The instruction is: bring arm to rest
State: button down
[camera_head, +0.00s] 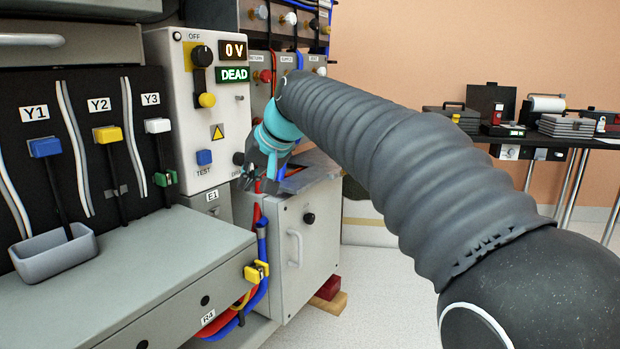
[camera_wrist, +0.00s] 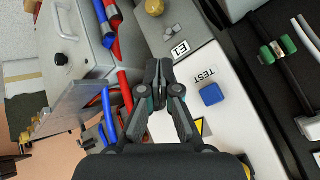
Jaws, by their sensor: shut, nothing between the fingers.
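My arm reaches from the lower right to the middle of the head view, in a grey ribbed sleeve with a teal wrist. My gripper (camera_head: 256,185) points down in front of the white control panel and the grey cabinet. In the wrist view my gripper (camera_wrist: 159,66) has its fingertips together with nothing between them. The fingertips lie over the panel's edge area, near the E1 label (camera_wrist: 180,50) and the blue TEST button (camera_wrist: 212,94). I cannot tell whether they touch anything.
The control panel (camera_head: 215,130) reads 0 V and DEAD. Red and blue hoses (camera_head: 262,225) run close beside my gripper. A grey cabinet (camera_head: 300,240) stands below it. The grey worktop (camera_head: 150,265) holds a grey bin (camera_head: 55,255). A black table (camera_head: 560,139) with cases stands back right. Floor is clear between.

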jog(key=s+d+f+h+p, duration=0.1)
jog(key=s+d+f+h, duration=0.1)
jog(key=s+d+f, duration=0.4)
jog(key=s+d+f+h, duration=0.1)
jog(key=s+d+f, duration=0.4)
jog(key=d, duration=0.4)
jog(key=s+d+f+m+h+p, duration=0.1)
jog(key=s+d+f+m, duration=0.1)
jog(key=s+d, duration=0.7)
jog(key=s+d+f+m+h+p, duration=0.1)
jog(key=s+d+f, duration=0.3)
jog(key=s+d, duration=0.5)
jog(key=shift+m+t+h+p, duration=0.4)
jog(key=shift+h+p, duration=0.35)
jog(key=shift+h, duration=0.05)
jog(key=shift+s+d+f, duration=0.1)
jog(key=shift+d, duration=0.05)
